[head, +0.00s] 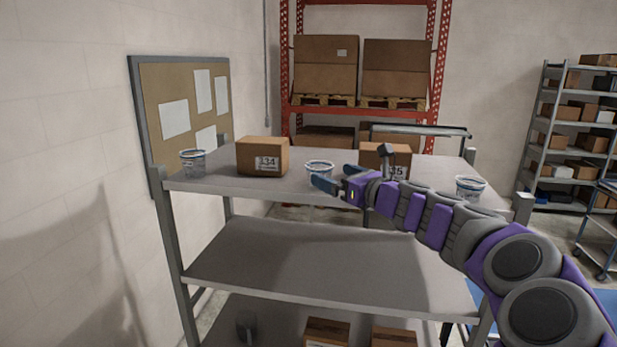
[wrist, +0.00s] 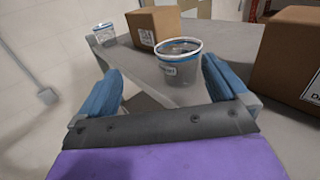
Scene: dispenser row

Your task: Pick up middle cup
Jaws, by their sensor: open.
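Three clear cups with blue rims stand in a row on the top shelf. The middle cup (head: 319,168) is upright between two cardboard boxes in the head view; its lower part is partly hidden by my gripper. It also shows in the wrist view (wrist: 180,66), upright and beyond the fingers, nearer the right finger. The left cup (head: 193,163) is at the shelf's left end, and the right cup (head: 470,188) is at the right end behind my arm. My gripper (head: 335,184) is open and empty, at the shelf's front edge, just short of the middle cup; its fingers show in the wrist view (wrist: 165,90).
The grey shelf unit (head: 240,187) has lower levels with a few boxes. Box 34 (head: 262,157) stands left of the middle cup and box 35 (head: 385,158) right of it. A corkboard (head: 180,100) hangs on the left wall. Red racking (head: 437,60) stands behind.

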